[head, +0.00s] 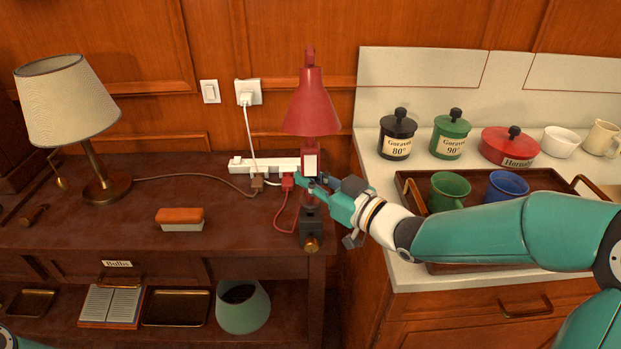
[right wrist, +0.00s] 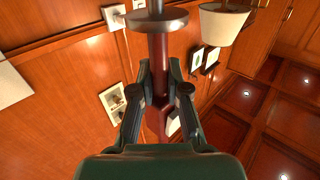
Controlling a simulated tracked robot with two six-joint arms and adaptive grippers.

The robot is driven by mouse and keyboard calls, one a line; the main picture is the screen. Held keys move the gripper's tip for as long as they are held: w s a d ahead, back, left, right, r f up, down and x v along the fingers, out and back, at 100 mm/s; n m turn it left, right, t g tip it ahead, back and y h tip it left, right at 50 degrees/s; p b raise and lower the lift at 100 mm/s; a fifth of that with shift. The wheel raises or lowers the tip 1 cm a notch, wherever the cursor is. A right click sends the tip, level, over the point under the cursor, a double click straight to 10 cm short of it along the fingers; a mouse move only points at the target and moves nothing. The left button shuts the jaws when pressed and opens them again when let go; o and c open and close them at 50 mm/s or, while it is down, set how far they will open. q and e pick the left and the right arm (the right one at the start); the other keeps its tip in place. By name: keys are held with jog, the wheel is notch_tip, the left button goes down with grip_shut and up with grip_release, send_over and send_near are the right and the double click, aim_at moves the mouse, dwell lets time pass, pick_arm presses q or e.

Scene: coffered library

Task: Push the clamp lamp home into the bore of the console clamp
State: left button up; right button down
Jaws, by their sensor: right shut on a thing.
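The red clamp lamp (head: 311,108) stands about upright at the table's right end, its shade above my right gripper (head: 312,187). My right gripper is shut on the lamp's red stem; in the right wrist view (right wrist: 158,92) its fingers flank the stem (right wrist: 158,65). That view also shows a round collar and a grey pin, whose end is out of frame. The dark console clamp (head: 310,226), with a brass knob, sits at the table's front right edge, below the lamp. I cannot tell whether the pin is in the bore. My left gripper is not in view.
A white power strip (head: 265,166) with a red plug and cord lies just behind the clamp. A table lamp (head: 65,105) and an orange-topped block (head: 180,219) stand left. A tray (head: 412,192) with mugs is on the right counter, near my arm.

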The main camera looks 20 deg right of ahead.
aim_at(312, 200)
jog(key=shift+b, duration=0.65)
dwell(1.4)
jog(key=shift+f+b, duration=1.6)
jog(key=shift+b, duration=0.15)
jog(key=c, duration=1.1)
grip_release()
jog(key=shift+s+d, duration=0.1)
jog(key=shift+s, duration=0.05)
